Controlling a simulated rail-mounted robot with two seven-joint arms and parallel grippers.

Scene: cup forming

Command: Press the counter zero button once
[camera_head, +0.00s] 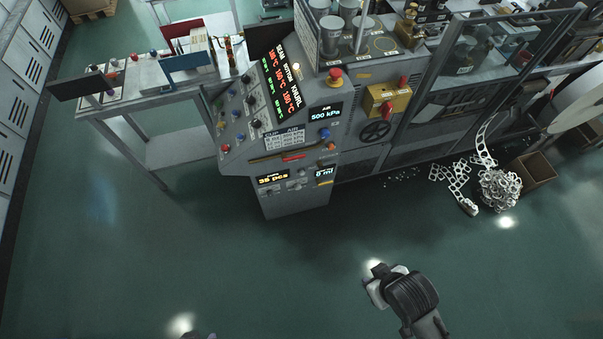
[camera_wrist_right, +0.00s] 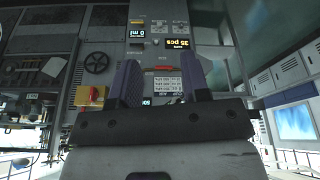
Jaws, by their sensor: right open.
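The counter display (camera_head: 272,179) reads what looks like 35 pcs on the lower front of the grey machine cabinet. It shows upside down in the right wrist view (camera_wrist_right: 178,43). Small knobs or buttons (camera_head: 297,185) sit near it; I cannot tell which one is the zero button. My right gripper (camera_head: 376,284) is out over the floor, in front of the cabinet and apart from it. In the right wrist view its two fingers (camera_wrist_right: 160,78) are spread with nothing between them. Only a sliver of what may be my left gripper (camera_head: 200,336) shows at the bottom edge.
A red mushroom button (camera_head: 335,75), a yellow switch box (camera_head: 380,100) and a black handwheel (camera_head: 376,131) are on the machine. A red bar handle (camera_head: 293,157) lies above the counter. Scrap webbing (camera_head: 498,188) lies at right. The floor before the cabinet is clear.

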